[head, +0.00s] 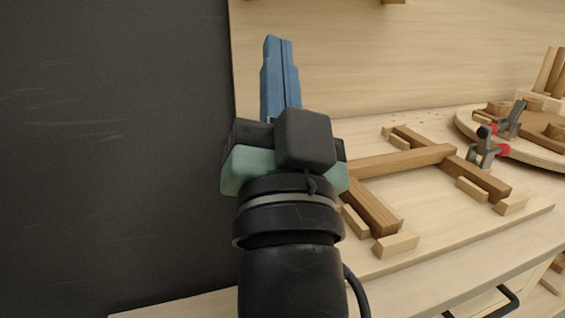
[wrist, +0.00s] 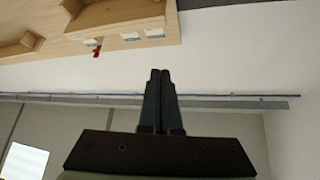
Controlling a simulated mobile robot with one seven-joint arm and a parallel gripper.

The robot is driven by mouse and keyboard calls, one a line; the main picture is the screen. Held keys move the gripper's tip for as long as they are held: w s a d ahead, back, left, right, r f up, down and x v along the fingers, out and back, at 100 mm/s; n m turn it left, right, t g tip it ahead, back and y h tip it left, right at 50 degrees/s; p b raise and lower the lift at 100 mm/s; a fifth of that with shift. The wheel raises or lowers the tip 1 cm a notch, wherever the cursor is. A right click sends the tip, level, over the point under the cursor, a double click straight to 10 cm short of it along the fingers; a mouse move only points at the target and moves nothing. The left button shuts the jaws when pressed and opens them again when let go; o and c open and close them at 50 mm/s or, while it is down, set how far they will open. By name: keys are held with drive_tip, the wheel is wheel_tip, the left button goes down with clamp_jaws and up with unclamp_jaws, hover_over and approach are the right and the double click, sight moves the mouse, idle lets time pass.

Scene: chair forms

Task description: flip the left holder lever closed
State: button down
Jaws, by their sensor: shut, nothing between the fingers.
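My gripper (head: 281,42) points up in front of the upright wooden back panel, its blue fingers pressed together and empty. In the wrist view its dark fingers (wrist: 160,74) are also together, with nothing between them. Two grey metal lever clamps with red parts are at the right of the head view. The left clamp (head: 484,152) stands by the edge of the round wooden disc, and the other clamp (head: 513,120) is on the disc. My gripper is far to their left and touches neither. I cannot tell whether either lever is open or closed.
A wooden frame (head: 402,161) lies on the bench board between small blocks, right of my arm. The round disc (head: 548,157) carries wooden parts. A drawer with a black handle (head: 500,303) is below the bench. The wrist view shows a wooden shelf (wrist: 120,12) with a small red item (wrist: 97,49).

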drive_tip(key=w+d+f+m+g+p, duration=0.1)
drive_tip(key=w+f+m+g+p, duration=0.65)
drive_tip(key=m+p, duration=0.9)
drive_tip(key=s+d+f+m+g+p, duration=0.2)
drive_tip(key=s+f+m+p, duration=0.8)
drive_tip(key=p, duration=1.1)
drive_tip(key=shift+f+g+p, duration=0.2)
drive_tip(key=shift+g+p, duration=0.2)
drive_tip(key=shift+g, duration=0.85)
drive_tip(key=x, duration=0.5)
drive_tip(key=b+x, duration=0.1)
drive_tip(key=x, duration=0.4)
drive_tip(key=shift+s+a, duration=0.1)
drive_tip(key=shift+a, duration=0.15)
